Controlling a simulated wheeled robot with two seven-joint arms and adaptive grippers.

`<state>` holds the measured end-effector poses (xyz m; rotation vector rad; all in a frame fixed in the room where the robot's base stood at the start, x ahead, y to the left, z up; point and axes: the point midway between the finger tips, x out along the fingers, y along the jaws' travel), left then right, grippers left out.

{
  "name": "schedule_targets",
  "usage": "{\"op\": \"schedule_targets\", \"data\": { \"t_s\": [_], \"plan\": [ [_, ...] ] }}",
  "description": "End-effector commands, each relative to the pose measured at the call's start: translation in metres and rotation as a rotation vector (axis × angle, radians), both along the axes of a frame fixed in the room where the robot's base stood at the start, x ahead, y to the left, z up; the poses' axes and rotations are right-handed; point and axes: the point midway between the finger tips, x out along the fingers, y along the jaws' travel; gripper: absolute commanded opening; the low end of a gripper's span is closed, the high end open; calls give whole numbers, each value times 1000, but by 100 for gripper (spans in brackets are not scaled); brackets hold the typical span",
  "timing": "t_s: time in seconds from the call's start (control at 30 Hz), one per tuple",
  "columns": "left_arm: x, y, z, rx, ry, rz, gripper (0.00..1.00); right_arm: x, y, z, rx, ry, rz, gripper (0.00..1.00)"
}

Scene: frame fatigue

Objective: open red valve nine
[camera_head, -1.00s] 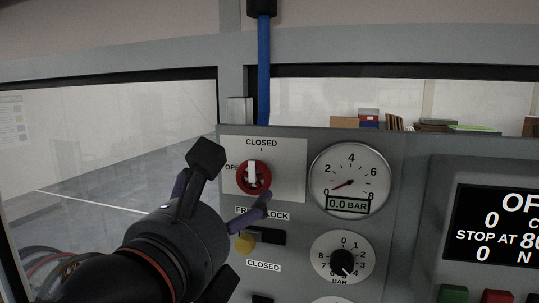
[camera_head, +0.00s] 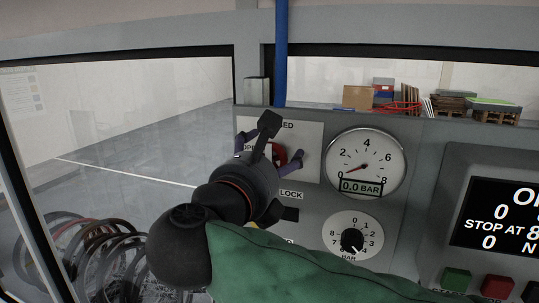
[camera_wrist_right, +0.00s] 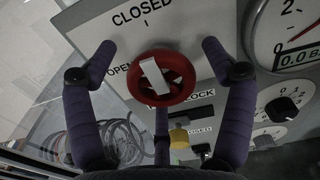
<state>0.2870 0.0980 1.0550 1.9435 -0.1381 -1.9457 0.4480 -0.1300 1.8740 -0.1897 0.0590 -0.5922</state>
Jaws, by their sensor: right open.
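The red valve (camera_wrist_right: 180,82) is a round red handle with a white bar, on a light plate (camera_wrist_right: 190,25) marked CLOSED at the top and OPEN at its left. In the wrist view the white bar points up toward the CLOSED mark. My right gripper (camera_wrist_right: 158,50) is open, with one purple finger on each side of the valve and visible gaps between. In the head view my right gripper (camera_head: 271,149) is in front of the plate and hides most of the valve (camera_head: 279,155). My left gripper is not in view.
A pressure gauge (camera_head: 365,150) reading 0.0 BAR and a black knob (camera_head: 352,240) are right of the plate. A yellow knob (camera_wrist_right: 180,138) sits below the valve. A display (camera_head: 500,215) with buttons is at the far right. A blue pipe (camera_head: 281,60) rises above the panel.

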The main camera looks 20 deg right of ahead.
Motion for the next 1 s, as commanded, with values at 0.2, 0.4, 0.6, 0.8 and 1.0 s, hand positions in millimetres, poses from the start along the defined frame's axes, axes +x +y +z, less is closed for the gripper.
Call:
{"op": "schedule_targets", "data": {
  "t_s": [0.2,0.4,0.6,0.8,1.0],
  "plan": [
    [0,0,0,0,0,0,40,0,0,0,0,0,0,69],
    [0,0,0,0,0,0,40,0,0,0,-1,-1,0,28],
    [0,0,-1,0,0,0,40,0,0,1,-9,3,0,28],
    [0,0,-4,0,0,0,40,0,-1,1,-60,37,0,28],
    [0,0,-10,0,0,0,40,0,-1,2,-170,110,-1,28]
  ]
}}
